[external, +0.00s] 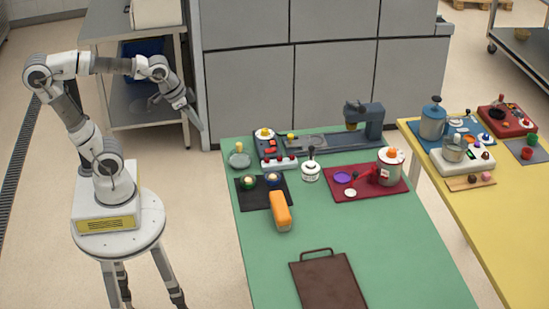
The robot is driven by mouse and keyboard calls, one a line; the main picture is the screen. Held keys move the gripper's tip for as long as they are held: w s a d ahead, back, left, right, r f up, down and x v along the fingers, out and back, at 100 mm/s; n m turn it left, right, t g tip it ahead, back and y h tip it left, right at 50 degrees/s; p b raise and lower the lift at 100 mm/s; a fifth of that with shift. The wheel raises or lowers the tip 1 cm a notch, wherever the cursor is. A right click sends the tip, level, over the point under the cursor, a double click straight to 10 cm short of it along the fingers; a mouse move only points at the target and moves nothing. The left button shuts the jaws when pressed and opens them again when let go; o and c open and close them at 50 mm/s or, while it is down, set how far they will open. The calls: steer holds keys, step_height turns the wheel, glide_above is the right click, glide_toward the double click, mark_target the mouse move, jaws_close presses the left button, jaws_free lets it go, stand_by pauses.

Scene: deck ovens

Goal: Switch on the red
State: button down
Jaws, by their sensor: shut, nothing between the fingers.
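My gripper (198,126) is shut and empty. It points down and to the right, in front of the grey panelled block and left of the green table. It touches none of the task's things. Several red things show: a red mat (398,188) on the green table with a red-handled pot (391,166), a white strip with red knobs (280,163), and a red appliance (507,119) with a dark round top at the back of the yellow table. Which red thing the task means, and any switch state, I cannot tell.
The green table (350,240) also bears an orange loaf-shaped thing (280,211), a dark mat with two round pieces, a blue-grey machine (363,119) and a brown tray (328,283). The yellow table (475,225) stands to the right. Floor is clear between my base and the green table.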

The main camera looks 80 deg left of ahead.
mark_target(274, 149)
steer(key=w+a+f+p, duration=0.1)
steer(key=w+a+f, duration=0.5)
steer(key=w+a, duration=0.4)
steer(key=w+a+f+g+p, duration=0.1)
steer(key=w+a+f, duration=0.6)
steer(key=w+a, duration=0.4)
steer(key=shift+f, duration=0.25)
steer(key=x, duration=1.4)
steer(key=shift+d, duration=0.3)
steer(key=shift+w, duration=0.1)
